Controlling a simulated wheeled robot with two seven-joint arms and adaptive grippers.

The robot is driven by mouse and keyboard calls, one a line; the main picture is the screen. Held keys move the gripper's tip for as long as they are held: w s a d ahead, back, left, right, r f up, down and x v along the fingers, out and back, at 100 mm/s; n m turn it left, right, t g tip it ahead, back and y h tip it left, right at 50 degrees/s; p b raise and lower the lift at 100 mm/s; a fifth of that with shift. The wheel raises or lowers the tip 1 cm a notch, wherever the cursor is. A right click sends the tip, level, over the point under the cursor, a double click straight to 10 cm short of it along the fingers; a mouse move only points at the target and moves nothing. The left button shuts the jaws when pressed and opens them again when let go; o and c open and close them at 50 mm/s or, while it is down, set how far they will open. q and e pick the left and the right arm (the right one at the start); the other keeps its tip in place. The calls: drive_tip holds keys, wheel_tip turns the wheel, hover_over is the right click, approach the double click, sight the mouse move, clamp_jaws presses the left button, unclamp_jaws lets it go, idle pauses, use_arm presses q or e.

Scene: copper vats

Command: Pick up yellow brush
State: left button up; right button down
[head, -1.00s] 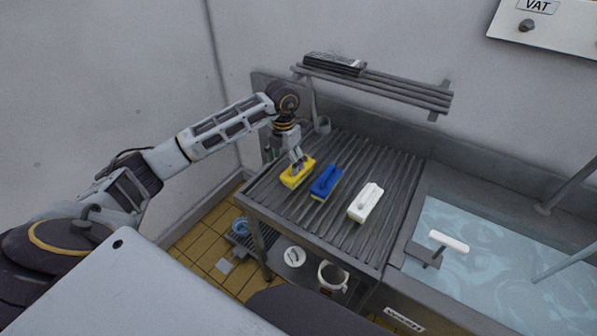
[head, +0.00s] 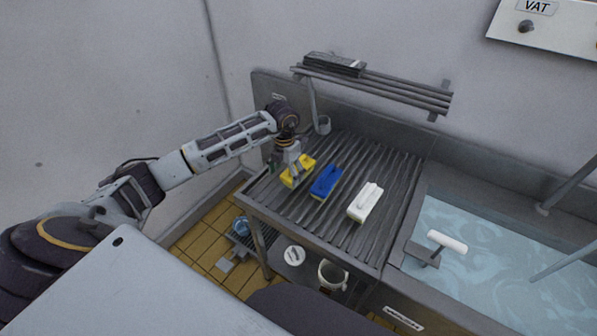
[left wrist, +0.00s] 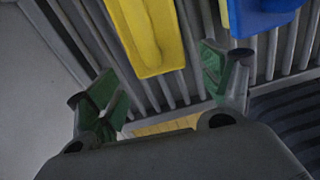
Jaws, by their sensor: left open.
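The yellow brush (head: 302,170) lies on the ribbed metal drainboard, at the left of a row of three brushes. My left gripper (head: 294,172) is right at the yellow brush in the head view and partly covers it. In the left wrist view the gripper (left wrist: 158,88) is open, its green-padded fingers wide apart. The yellow brush (left wrist: 155,35) lies beyond the fingertips, roughly between them, with nothing held. Whether a finger touches it I cannot tell. My right gripper is not in view.
A blue brush (head: 327,182) lies close to the right of the yellow one, and a white brush (head: 366,202) farther right. The drainboard (head: 392,190) adjoins a water-filled vat (head: 470,240). A slatted shelf (head: 385,88) hangs above the back edge.

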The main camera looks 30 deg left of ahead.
sight(287, 179)
use_arm(q)
drive_tip(key=shift+s+f+p, duration=0.1)
drive_tip(key=shift+f+p, duration=0.4)
drive_tip(key=shift+f, duration=1.8)
drive_tip(key=shift+c, duration=0.3)
drive_tip(key=c, duration=1.2)
